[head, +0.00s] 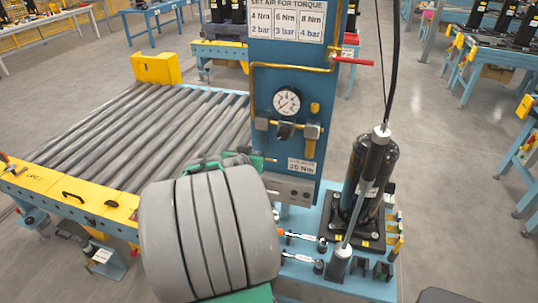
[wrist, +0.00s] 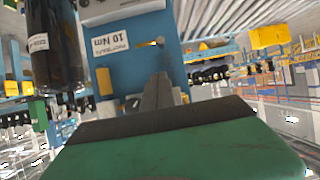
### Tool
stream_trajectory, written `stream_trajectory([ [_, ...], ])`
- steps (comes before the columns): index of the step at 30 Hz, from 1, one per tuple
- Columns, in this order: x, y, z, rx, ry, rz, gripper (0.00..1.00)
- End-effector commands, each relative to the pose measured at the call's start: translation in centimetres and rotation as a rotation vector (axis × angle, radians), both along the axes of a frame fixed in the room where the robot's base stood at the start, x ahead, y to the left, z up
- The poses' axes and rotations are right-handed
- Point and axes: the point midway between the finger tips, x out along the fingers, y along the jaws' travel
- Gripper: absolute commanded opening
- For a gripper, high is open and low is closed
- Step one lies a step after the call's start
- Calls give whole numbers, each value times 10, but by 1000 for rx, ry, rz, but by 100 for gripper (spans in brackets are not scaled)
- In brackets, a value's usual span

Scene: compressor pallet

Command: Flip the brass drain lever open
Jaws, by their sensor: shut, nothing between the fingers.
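The brass lever (head: 310,149) hangs down beneath a brass block at the right end of the fitting under the gauge, on the blue panel. A yellow-brass strip (wrist: 104,83) beside the upside-down 10 Nm label in the wrist view looks like the same lever. My gripper (wrist: 160,82) is shut, its grey fingers together with nothing between them. In the wrist view the fingers point at the panel, to the right of the strip and apart from it. In the head view my grey arm hides most of the gripper, left of the lever.
The pressure gauge (head: 287,101) sits above the fitting. A red-handled valve (head: 352,61) sticks out at the panel's upper right. A black cylinder (head: 364,175) stands right of the panel. A roller conveyor (head: 150,125) lies to the left. Tools lie on the blue base in front.

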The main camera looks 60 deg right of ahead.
Motion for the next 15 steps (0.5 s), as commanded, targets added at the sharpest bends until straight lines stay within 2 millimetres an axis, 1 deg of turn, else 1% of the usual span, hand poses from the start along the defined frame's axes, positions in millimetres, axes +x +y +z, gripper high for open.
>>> stream_trajectory([
  [1, -13, -11, 2, -24, -4, -32, 0],
  [3, -20, -18, 4, -44, -10, -51, 0],
  [11, -19, -18, 4, -47, -12, -50, 0],
  [15, -18, -25, 1, -44, -9, -50, 0],
])
